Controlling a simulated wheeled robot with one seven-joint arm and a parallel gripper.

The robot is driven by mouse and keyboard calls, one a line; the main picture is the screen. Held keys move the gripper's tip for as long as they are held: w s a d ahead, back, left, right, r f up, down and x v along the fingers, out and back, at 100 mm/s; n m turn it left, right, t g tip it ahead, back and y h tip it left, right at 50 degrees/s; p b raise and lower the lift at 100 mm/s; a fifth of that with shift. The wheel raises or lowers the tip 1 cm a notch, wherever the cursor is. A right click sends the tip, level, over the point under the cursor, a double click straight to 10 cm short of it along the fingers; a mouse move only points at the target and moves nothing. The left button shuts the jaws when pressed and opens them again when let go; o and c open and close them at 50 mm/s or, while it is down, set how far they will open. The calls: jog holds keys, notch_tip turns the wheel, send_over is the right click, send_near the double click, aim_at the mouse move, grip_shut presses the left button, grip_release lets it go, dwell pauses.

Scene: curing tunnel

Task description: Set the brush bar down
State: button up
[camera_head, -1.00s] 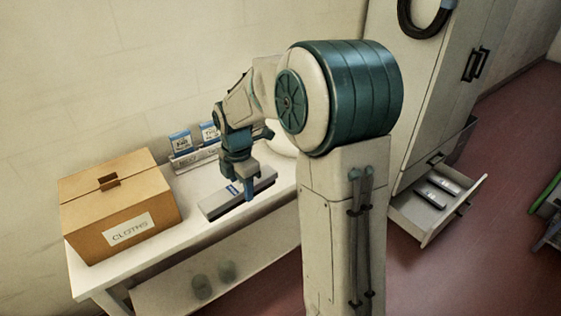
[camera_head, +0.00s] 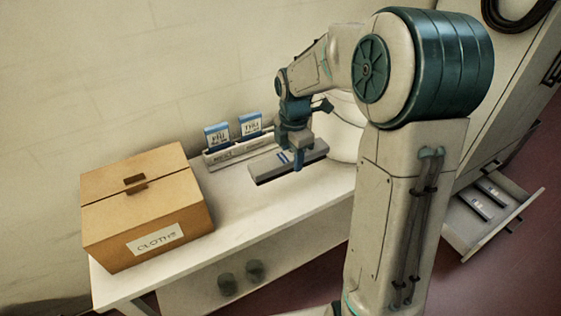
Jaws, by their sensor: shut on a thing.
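The brush bar (camera_head: 265,168) is a long grey bar with a dark lower edge and a blue-and-white mark. My gripper (camera_head: 297,161) points down and is shut on it near its middle. The bar is roughly level over the white table (camera_head: 235,222), just in front of the card rack. I cannot tell whether its underside touches the tabletop. My gripper hides part of the bar.
A cardboard box marked CLOTHS (camera_head: 148,212) stands at the table's left. A rack (camera_head: 237,152) with two blue-and-white cards is at the back. A pale round container (camera_head: 347,128) stands behind my arm. An open drawer (camera_head: 490,213) at right holds grey bars. The front tabletop is clear.

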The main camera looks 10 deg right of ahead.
notch_tip(320, 180, down, 9)
jog(key=shift+f, duration=0.2)
dwell(0.3)
jog(key=shift+f+b, duration=0.1)
jog(key=shift+b, duration=0.2)
jog(key=o, duration=1.2)
jog(key=shift+c, duration=0.2)
notch_tip(320, 180, up, 12)
jog(key=shift+s+r+p, duration=0.1)
jog(key=shift+p, duration=0.35)
jog(key=s+r+m+t, duration=0.1)
jog(key=s+r+m, duration=0.1)
jog(key=s+m, duration=0.8)
jog(key=s+r+m+t, duration=0.1)
jog(key=s+r+m, duration=0.1)
jog(key=s+m, duration=0.8)
jog(key=shift+d+r+m+t, duration=0.35)
jog(key=shift+r+m+t, duration=0.05)
jog(key=shift+m, duration=0.5)
